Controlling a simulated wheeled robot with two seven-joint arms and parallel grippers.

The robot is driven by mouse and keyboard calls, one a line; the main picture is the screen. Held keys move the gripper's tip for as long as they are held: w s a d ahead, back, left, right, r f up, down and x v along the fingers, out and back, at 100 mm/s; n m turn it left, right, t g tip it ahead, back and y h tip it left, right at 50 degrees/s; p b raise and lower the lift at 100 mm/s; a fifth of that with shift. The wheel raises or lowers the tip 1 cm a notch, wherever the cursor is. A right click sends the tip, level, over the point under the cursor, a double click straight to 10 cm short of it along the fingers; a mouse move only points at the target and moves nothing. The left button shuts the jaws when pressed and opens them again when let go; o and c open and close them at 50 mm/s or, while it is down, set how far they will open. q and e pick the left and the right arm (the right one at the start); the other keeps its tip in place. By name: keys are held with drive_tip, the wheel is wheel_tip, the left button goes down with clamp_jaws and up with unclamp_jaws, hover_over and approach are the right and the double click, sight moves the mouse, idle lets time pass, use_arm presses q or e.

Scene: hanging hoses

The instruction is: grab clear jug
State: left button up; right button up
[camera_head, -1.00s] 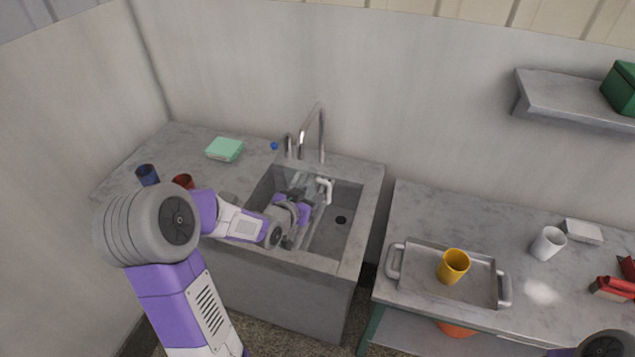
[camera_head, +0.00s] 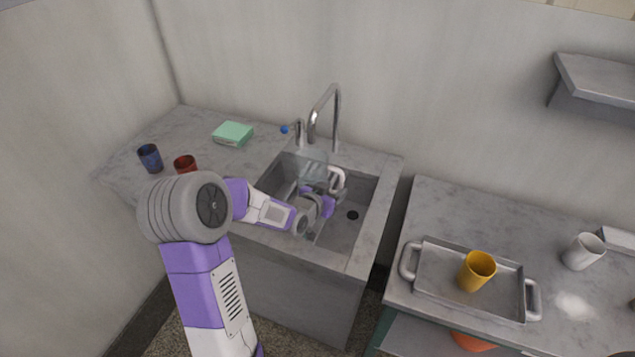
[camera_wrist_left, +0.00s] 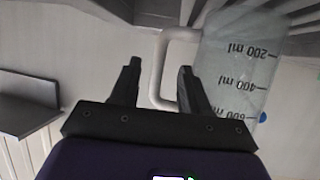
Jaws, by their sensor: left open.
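The clear jug (camera_head: 312,169) is in the sink, below the tap, with its white handle (camera_head: 338,177) toward the right. In the left wrist view the jug (camera_wrist_left: 240,65) shows large at the right, its ml marks upside down. My left gripper (camera_head: 322,190) is down in the sink at the jug. In the wrist view its fingers (camera_wrist_left: 157,80) are apart, with the white handle (camera_wrist_left: 158,72) seen between them, next to the right finger. I cannot tell whether they touch it. My right gripper is out of view.
The sink's rim (camera_head: 365,230) surrounds the gripper, and the tap (camera_head: 325,115) stands behind it. A blue cup (camera_head: 150,157), a red cup (camera_head: 185,163) and a green sponge-like block (camera_head: 233,133) are on the left counter. A tray (camera_head: 437,275) with a yellow cup (camera_head: 477,270) is right.

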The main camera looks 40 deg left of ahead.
sight(339, 187)
use_arm(q)
drive_tip(key=x, duration=0.3)
drive_tip(key=shift+w+f, duration=0.15)
drive_tip(key=shift+w, duration=0.05)
drive_tip(key=shift+c, duration=0.3)
clamp_jaws()
